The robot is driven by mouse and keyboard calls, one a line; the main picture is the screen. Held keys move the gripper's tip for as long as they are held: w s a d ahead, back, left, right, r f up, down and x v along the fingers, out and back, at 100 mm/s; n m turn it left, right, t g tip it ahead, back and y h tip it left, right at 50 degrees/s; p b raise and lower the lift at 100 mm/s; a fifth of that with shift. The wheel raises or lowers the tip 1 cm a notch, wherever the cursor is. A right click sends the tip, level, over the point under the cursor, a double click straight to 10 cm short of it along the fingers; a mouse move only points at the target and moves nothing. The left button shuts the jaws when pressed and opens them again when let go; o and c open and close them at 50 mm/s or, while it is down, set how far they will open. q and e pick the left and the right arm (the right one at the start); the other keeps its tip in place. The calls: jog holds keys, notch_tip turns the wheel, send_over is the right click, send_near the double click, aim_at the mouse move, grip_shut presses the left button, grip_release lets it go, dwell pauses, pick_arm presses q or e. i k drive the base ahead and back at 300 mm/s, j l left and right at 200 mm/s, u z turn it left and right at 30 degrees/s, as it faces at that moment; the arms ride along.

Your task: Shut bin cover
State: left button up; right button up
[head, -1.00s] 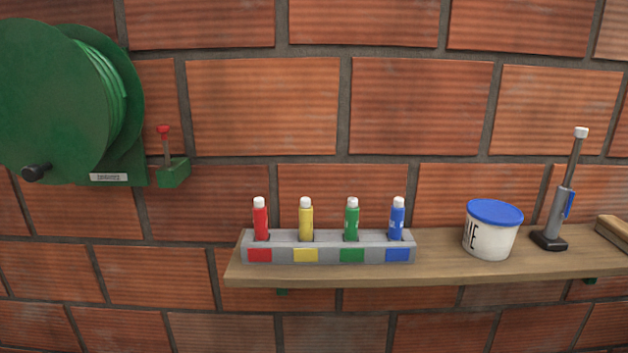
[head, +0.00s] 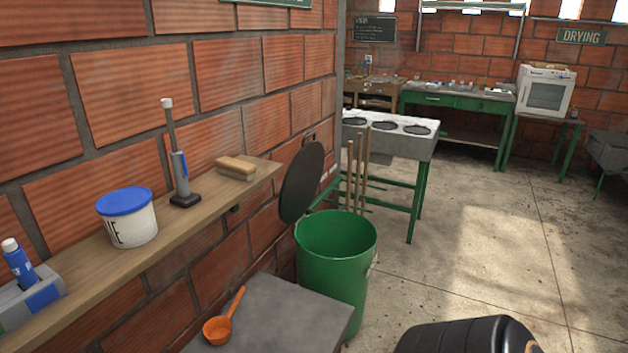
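A green round bin (head: 342,288) stands on the floor by the brick wall, right of a grey table top. Its mouth is open and the inside looks empty as far as I can see. A dark round cover (head: 302,182) stands upright at the bin's back left rim, swung open against the wall side. Whether it is hinged to the bin I cannot tell. Neither of my grippers is in the head view.
A grey table top (head: 285,312) with an orange scoop (head: 218,328) is in front of the bin. A wall shelf (head: 170,243) holds a blue-lidded tub (head: 128,217). Wooden handles (head: 358,170) rise behind the bin. A black rounded object (head: 468,336) is at bottom right. Open floor (head: 490,245) lies right.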

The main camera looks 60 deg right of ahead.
aim_at(300, 186)
jog(key=z, duration=1.85)
jog(key=i+l+u, duration=0.2)
jog(key=u, duration=0.75)
jog(key=i+l+u, duration=0.25)
jog(key=l, duration=0.15)
jog(key=l+u, duration=0.25)
jog(key=l, duration=0.15)
jog(key=i+l+u, duration=0.1)
jog(key=l, duration=0.5)
jog(key=i+l+u, duration=0.1)
jog(key=l, duration=0.5)
jog(key=i+l, duration=0.1)
jog(key=l, duration=0.5)
jog(key=u, duration=0.05)
